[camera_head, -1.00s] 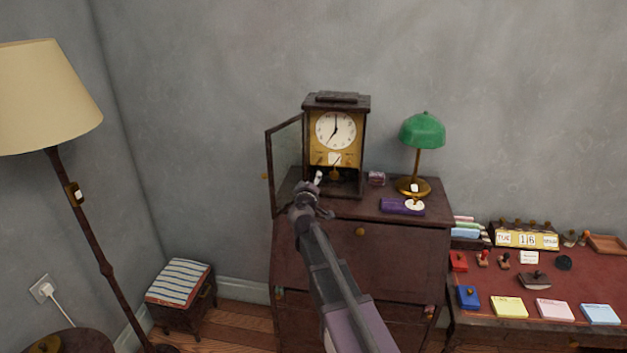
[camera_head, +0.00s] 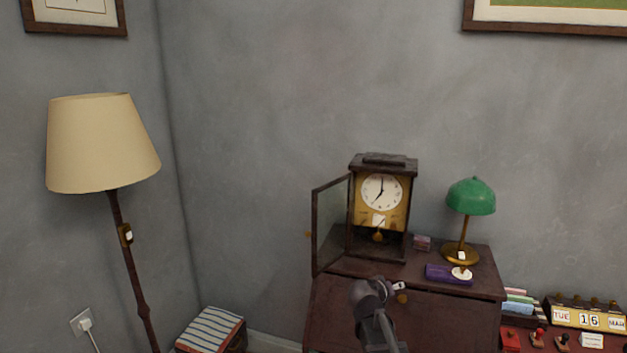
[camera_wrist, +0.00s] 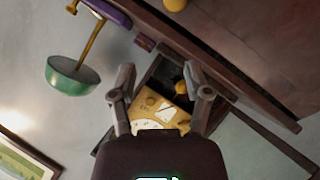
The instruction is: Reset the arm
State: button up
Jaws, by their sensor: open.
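My gripper (camera_wrist: 160,82) is open in the wrist view, with its two fingers apart and nothing held between them. In the head view my gripper (camera_head: 392,289) is small and partly hidden by my wrist, in front of the cabinet's upper front. A dark wooden clock (camera_head: 383,165) stands upright on the cabinet, its glass door (camera_head: 331,222) swung open to the left. The wrist view shows the clock's gold face plate (camera_wrist: 155,104) turned and beyond the fingers, apart from them. My arm comes up from the bottom of the head view.
The cabinet (camera_head: 335,310) carries a green lamp (camera_head: 471,196), a purple case (camera_head: 447,274) and a small box (camera_head: 422,242). A floor lamp (camera_head: 100,145) and striped stool (camera_head: 210,331) stand left. A desk calendar (camera_head: 588,316) is at lower right. The wall above the clock is clear.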

jog(key=s+a+f+g+y, duration=0.3)
jog(key=s+f+g+y, duration=0.1)
jog(key=s, duration=0.7)
jog(key=s+a+f+g+y, duration=0.2)
jog(key=s+f+g+y, duration=0.2)
jog(key=s, duration=0.7)
jog(key=shift+a+f+g, duration=0.4)
jog(key=shift+f+g, duration=0.3)
jog(key=shift+f, duration=0.25)
